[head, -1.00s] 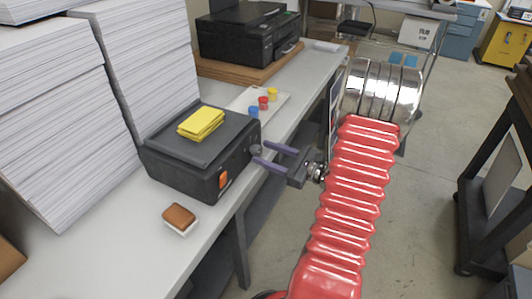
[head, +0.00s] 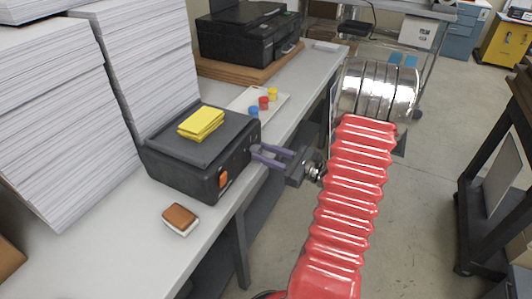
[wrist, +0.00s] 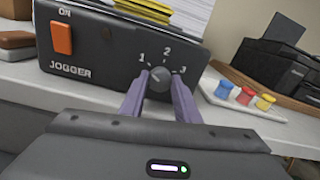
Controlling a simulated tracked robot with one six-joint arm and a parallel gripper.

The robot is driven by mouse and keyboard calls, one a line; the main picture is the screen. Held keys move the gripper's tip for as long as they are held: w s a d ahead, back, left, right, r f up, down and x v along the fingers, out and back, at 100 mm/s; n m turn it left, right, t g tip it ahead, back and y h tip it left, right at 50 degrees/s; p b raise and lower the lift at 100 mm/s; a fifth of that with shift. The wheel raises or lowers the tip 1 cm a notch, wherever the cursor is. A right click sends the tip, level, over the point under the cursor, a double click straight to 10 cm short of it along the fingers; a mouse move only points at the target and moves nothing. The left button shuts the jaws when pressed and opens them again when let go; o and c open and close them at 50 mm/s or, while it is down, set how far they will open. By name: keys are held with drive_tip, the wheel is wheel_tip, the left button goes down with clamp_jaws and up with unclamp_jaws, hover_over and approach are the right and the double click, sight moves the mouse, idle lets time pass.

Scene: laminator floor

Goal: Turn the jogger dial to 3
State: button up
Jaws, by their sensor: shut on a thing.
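The jogger (head: 190,165) is a dark box on the bench, with an orange ON switch (wrist: 61,38) on its front. It also shows in the wrist view (wrist: 95,65). Its round grey dial (wrist: 160,80) has the marks 1, 2 and 3 around it, from left over the top to right. The dial's pointer is too small to read surely. My gripper (head: 258,156) reaches the jogger's front from the right, shut on the dial. In the wrist view its two purple fingers (wrist: 158,92) stand at the dial's left and right sides. In the head view the fingers mostly hide the dial.
A yellow pad (head: 201,122) lies on the jogger. A brown-topped block (head: 180,218) is on the bench in front. Tall paper stacks (head: 60,120) stand left. Behind are red, blue and yellow pieces on a white tray (head: 281,104) and a black printer (head: 250,35).

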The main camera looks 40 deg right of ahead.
drive_tip(key=shift+d, duration=0.1)
drive_tip(key=shift+m, duration=1.1)
drive_tip(key=m, duration=0.4)
drive_tip(key=shift+d, duration=0.1)
drive_tip(key=m, duration=0.3)
drive_tip(key=shift+m, duration=0.4)
drive_tip(key=m, duration=0.3)
drive_tip(key=shift+d+m, duration=0.1)
drive_tip(key=shift+m, duration=0.2)
drive_tip(key=m, duration=0.5)
drive_tip(key=shift+d+g, duration=0.1)
drive_tip(key=shift+g, duration=0.2)
drive_tip(key=m, duration=0.5)
drive_tip(key=shift+f, duration=0.15)
